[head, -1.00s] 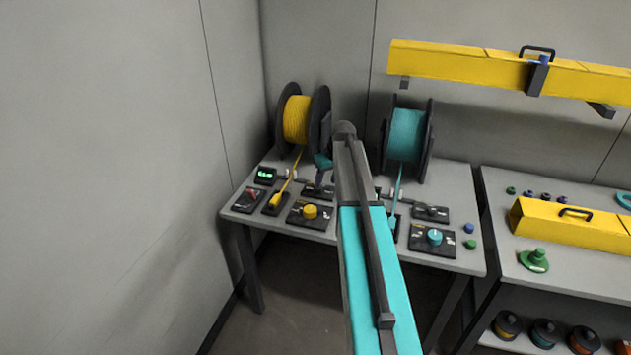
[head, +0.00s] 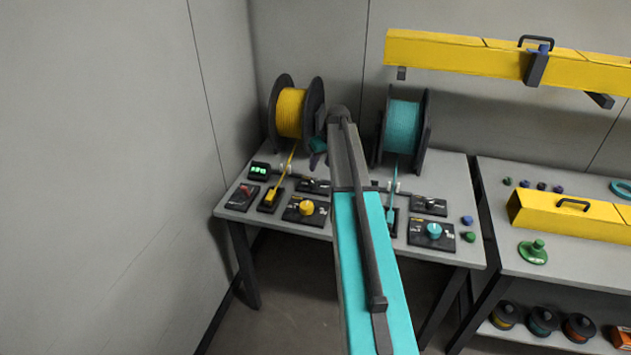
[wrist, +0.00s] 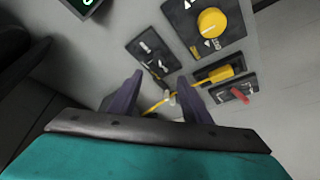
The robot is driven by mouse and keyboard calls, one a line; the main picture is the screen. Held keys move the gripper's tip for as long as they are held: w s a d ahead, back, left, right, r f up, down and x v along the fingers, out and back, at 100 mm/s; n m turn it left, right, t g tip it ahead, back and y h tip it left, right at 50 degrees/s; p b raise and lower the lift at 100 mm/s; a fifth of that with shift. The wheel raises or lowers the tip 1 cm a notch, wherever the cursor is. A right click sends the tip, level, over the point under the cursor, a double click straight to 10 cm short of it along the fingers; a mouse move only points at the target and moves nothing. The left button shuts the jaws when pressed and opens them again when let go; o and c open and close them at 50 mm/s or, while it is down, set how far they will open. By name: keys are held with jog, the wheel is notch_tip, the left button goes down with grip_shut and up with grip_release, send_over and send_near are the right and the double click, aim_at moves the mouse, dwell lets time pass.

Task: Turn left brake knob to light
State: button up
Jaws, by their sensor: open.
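The left brake knob is a yellow round knob (head: 306,208) on a dark plate with small markings, at the front of the left table. In the wrist view the yellow knob (wrist: 212,22) is at the upper right, beyond my fingers and apart from them. Its pointer and setting are too small to read for certain. My gripper (wrist: 160,76) is open and empty, its two purple fingers spread. In the head view my gripper (head: 315,160) is above the back of the table, beside the yellow spool, partly hidden by my arm.
A yellow cable runs from the yellow spool (head: 290,113) to a yellow connector (head: 271,195), passing below my fingers. A red switch (head: 246,191), a green display (head: 259,170) and a lever plate (head: 315,186) are nearby. A teal knob (head: 433,230) and teal spool (head: 403,128) stand right.

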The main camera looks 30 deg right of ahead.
aim_at(314, 183)
jog(key=shift+p+x, duration=2.2)
jog(key=shift+x, duration=4.25)
jog(key=c, duration=1)
